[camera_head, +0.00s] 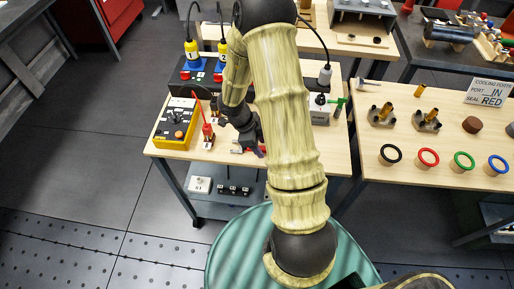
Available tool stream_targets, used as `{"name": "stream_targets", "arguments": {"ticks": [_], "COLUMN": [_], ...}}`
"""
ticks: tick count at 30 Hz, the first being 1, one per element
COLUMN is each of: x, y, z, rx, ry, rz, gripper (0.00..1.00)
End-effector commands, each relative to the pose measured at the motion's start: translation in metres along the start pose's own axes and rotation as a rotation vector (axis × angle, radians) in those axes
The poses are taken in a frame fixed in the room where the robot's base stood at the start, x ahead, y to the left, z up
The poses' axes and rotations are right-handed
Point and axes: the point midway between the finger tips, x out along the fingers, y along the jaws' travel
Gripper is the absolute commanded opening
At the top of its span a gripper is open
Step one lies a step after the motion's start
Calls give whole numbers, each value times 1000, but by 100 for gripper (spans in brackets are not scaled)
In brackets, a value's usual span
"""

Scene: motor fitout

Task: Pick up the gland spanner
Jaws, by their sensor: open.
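My gripper (256,147) is dark and points down over the front of the middle wooden table (174,153). Its jaws are small in the picture and partly hidden, and I see nothing held in them. A small red item (237,150) shows on the tabletop right beside the jaws, mostly covered by them. A green-handled item (338,106) stands at the table's right side. I cannot tell for certain which of these, if either, is the gland spanner. My arm hides the middle of this table.
A yellow meter box (177,122) with red probes stands at the table's left. Behind it are yellow-blue plugs marked 1 (192,55) and 2. The right table (437,178) holds several coloured rings, brass fittings and a sign (487,92). Floor at left is clear.

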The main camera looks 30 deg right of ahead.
Motion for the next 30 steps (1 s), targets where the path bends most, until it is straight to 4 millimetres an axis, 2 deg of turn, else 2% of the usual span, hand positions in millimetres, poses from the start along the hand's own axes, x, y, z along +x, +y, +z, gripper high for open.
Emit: {"name": "stream_targets", "arguments": {"ticks": [4,5,11,12,23,26,30], "x": [0,0,0,0,-6,-16,-40], "y": [0,0,0,0,-1,-1,-1], "z": [0,0,0,0,-2,-6,-17], "rx": [0,0,0,0,1,3,6], "ry": [0,0,0,0,0,-2,-2], "rz": [0,0,0,0,-1,-1,-3], "gripper": [45,42,2,0,0,0,0]}}
